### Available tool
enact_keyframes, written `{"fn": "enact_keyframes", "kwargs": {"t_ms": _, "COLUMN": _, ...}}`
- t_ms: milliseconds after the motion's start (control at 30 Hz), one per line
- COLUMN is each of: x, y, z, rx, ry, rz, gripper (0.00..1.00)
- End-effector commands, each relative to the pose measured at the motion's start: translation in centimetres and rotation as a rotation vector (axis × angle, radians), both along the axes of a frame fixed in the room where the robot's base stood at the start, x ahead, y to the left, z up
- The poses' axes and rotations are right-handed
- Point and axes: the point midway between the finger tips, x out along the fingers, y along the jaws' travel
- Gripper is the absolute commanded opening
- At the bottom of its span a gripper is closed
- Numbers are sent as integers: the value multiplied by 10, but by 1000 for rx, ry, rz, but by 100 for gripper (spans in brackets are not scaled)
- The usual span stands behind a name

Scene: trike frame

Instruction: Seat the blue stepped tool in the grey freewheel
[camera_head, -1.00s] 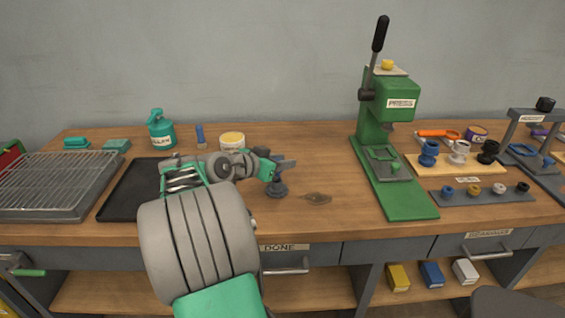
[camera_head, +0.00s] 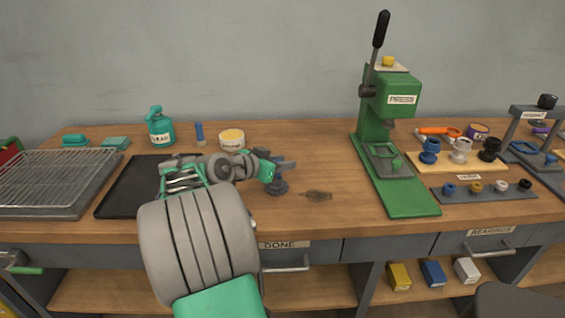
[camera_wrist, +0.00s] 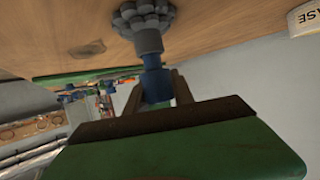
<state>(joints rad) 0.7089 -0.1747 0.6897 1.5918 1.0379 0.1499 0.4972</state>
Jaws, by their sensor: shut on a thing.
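The grey freewheel (camera_head: 278,188) stands on the bench, right of my arm's end; its lobed dark body and grey collar (camera_wrist: 147,40) show at the top of the wrist view. The blue stepped tool (camera_wrist: 155,82) is held between the fingers of my gripper (camera_wrist: 158,92). My gripper (camera_head: 284,165) is shut on it, just above the freewheel in the head view. The tool's far end meets the grey collar, roughly in line with it. How deep it sits inside is hidden. In the head view the tool is hardly visible behind the fingers.
The green press (camera_head: 385,150) stands to the right, with a wooden holder (camera_head: 465,163) of coloured parts beyond it. A black tray (camera_head: 122,195) lies left of my arm. The grease tub (camera_head: 232,138) and a blue upright piece (camera_head: 199,132) stand behind.

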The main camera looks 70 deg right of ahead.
Motion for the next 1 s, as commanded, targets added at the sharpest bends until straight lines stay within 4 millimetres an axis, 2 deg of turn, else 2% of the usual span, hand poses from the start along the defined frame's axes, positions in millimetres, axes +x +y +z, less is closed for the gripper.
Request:
{"fn": "enact_keyframes", "kwargs": {"t_ms": 467, "x": 0, "y": 0, "z": -13, "rx": 0, "ry": 0, "rz": 0, "gripper": 0}}
{"fn": "enact_keyframes", "kwargs": {"t_ms": 500, "x": 0, "y": 0, "z": -12, "rx": -1, "ry": -1, "rz": 0, "gripper": 32}}
{"fn": "enact_keyframes", "kwargs": {"t_ms": 800, "x": 0, "y": 0, "z": -12, "rx": 0, "ry": 0, "rz": 0, "gripper": 55}}
{"fn": "enact_keyframes", "kwargs": {"t_ms": 1000, "x": 0, "y": 0, "z": -12, "rx": 0, "ry": 1, "rz": 0, "gripper": 55}}
